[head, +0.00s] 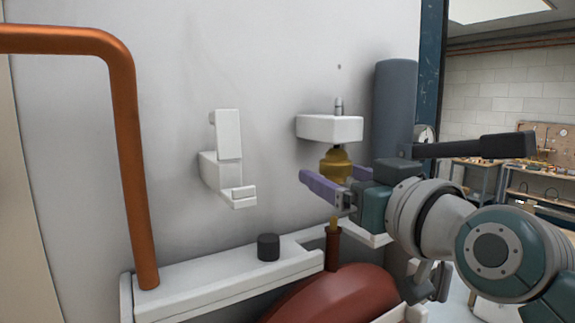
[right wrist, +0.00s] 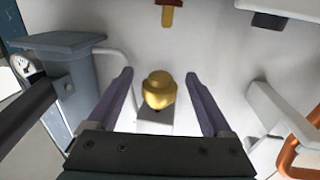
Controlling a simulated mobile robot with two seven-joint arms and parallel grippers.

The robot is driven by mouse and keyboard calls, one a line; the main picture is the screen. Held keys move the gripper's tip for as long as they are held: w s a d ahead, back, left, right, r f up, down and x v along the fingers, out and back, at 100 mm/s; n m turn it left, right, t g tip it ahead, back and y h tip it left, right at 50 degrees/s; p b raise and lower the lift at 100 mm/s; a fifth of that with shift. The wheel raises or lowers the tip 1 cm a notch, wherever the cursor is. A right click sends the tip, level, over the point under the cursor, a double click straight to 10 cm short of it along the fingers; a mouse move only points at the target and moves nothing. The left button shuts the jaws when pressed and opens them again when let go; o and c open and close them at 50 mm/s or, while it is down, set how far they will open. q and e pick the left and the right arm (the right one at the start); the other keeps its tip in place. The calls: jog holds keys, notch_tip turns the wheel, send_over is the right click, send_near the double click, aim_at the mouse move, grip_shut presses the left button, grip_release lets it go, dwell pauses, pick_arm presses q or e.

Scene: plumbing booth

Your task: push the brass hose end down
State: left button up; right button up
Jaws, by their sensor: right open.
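The brass hose end (head: 336,165) hangs just under a white wall block (head: 330,128) in the head view. In the right wrist view the brass hose end (right wrist: 159,92) sits between my two purple fingers, with a visible gap on each side. My right gripper (head: 327,173) is open around it, reaching in from the right; its fingers also show in the wrist view (right wrist: 159,75). Part of the far finger is hidden behind the brass in the head view. My left gripper is not in view.
A brown upright stub with a yellowish tip (head: 333,245) stands below the gripper, by a red rounded tank (head: 335,300). A white bracket (head: 229,155), copper pipe (head: 125,150) and black knob (head: 268,247) are to the left. A grey cylinder (head: 395,105) stands behind at right.

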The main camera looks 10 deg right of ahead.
jog(key=shift+w+a, duration=0.1)
jog(key=shift+w, duration=0.25)
grip_shut()
dwell(0.6)
